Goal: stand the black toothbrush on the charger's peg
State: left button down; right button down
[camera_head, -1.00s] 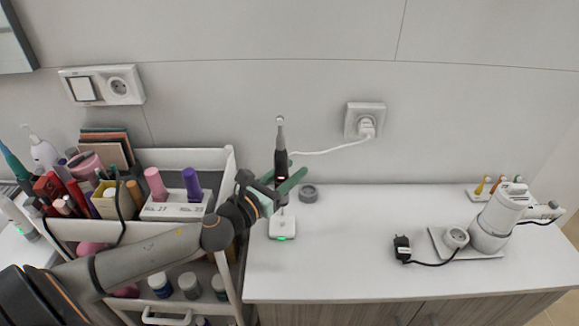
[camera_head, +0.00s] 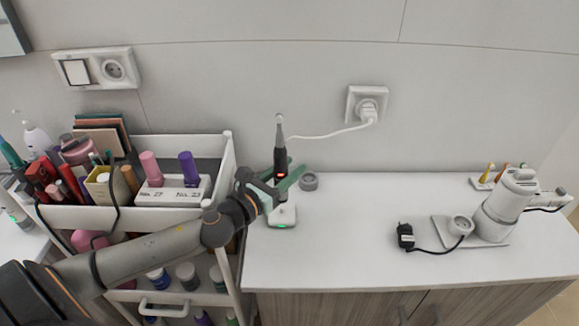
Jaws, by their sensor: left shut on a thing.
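The black toothbrush (camera_head: 280,158) stands upright with its grey brush head up, and a small red light shows on its body. My left gripper (camera_head: 284,184) is shut on the toothbrush, with its green fingers around the lower body. The white charger (camera_head: 282,219) lies on the countertop directly below, with a green light at its front. My right gripper is not in view.
A cart (camera_head: 228,171) full of cosmetics stands at the left, beneath my left arm. A small grey ring (camera_head: 309,181) sits behind the charger. A plugged-in white cable (camera_head: 330,132) runs along the wall. A black adapter (camera_head: 405,236) and a white appliance (camera_head: 503,208) stand right; the mid counter is clear.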

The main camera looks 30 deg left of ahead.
pick_arm(q)
jog(key=shift+f+b, duration=0.55)
jog(key=shift+f, duration=0.5)
jog(key=shift+p, duration=0.4)
dwell(0.9)
jog(key=shift+f+b, duration=1.05)
jog(key=shift+f, duration=0.2)
jog(key=shift+c, duration=2.2)
grip_release()
jog(key=shift+s, duration=0.1)
